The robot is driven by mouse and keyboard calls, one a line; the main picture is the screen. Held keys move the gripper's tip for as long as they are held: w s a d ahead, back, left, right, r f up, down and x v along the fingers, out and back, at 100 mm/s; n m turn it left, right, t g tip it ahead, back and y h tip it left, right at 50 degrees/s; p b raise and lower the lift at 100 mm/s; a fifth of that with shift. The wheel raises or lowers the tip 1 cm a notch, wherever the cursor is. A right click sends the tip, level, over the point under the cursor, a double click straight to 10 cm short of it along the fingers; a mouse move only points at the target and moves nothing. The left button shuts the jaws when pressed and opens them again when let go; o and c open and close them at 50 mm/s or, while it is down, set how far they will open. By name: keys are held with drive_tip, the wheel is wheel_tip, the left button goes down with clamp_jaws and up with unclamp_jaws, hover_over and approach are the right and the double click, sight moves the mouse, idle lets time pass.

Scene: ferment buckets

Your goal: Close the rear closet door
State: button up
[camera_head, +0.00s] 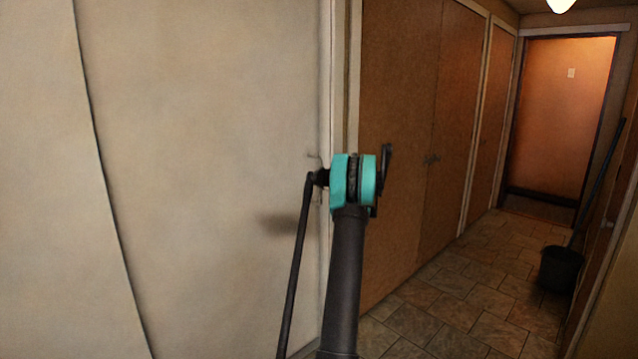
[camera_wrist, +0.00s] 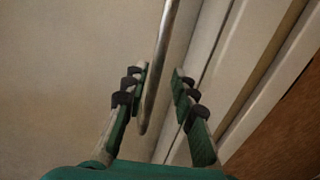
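A cream door panel (camera_head: 210,120) fills the left of the head view, with a small handle (camera_head: 314,156) near its right edge. Brown closet doors (camera_head: 400,120) stand to its right, apparently flush with the wall. I cannot tell for certain which one is the rear closet door. My gripper (camera_head: 355,180) is in front of the cream panel's right edge. In the wrist view my gripper (camera_wrist: 158,78) is open, its fingers on either side of a slim pale metal bar (camera_wrist: 158,65), apparently the handle. A gap shows on the right; contact on the left is unclear.
A tiled corridor floor (camera_head: 480,290) runs back to an orange-lit doorway (camera_head: 563,110). A dark bucket (camera_head: 560,269) stands at the right, with a long handle (camera_head: 600,175) leaning above it. The corridor's middle is clear.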

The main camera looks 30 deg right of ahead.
drive_tip(key=s, duration=0.6)
drive_tip(key=shift+d, duration=0.3)
drive_tip(key=s+a+f+n+g+y, duration=0.1)
drive_tip(key=s+a+f+n+g, duration=0.15)
drive_tip(key=s+a+n, duration=0.7)
drive_tip(key=s+a+f+n+g+y, duration=0.1)
drive_tip(key=s+a+f+n+g, duration=0.15)
drive_tip(key=a, duration=1.35)
drive_tip(key=s+a+f+n+g+y, duration=0.1)
drive_tip(key=s+a+n+g, duration=0.2)
drive_tip(key=s+a+n, duration=0.7)
drive_tip(key=s+a+f+n+g+h, duration=0.2)
drive_tip(key=s+a+f+n+g, duration=0.35)
drive_tip(key=s+a, duration=0.6)
drive_tip(key=s+d+f+n+h, duration=0.1)
drive_tip(key=s+f+n, duration=0.2)
drive_tip(key=s, duration=0.5)
drive_tip(key=s+d+f+n+h, duration=0.1)
drive_tip(key=s+f+n, duration=0.3)
drive_tip(key=s, duration=0.4)
drive_tip(key=shift+s+d+f+h, duration=0.2)
drive_tip(key=shift+f+h, duration=0.1)
drive_tip(key=shift+f, duration=0.5)
drive_tip(key=shift+a+n, duration=0.1)
drive_tip(key=shift+n, duration=0.15)
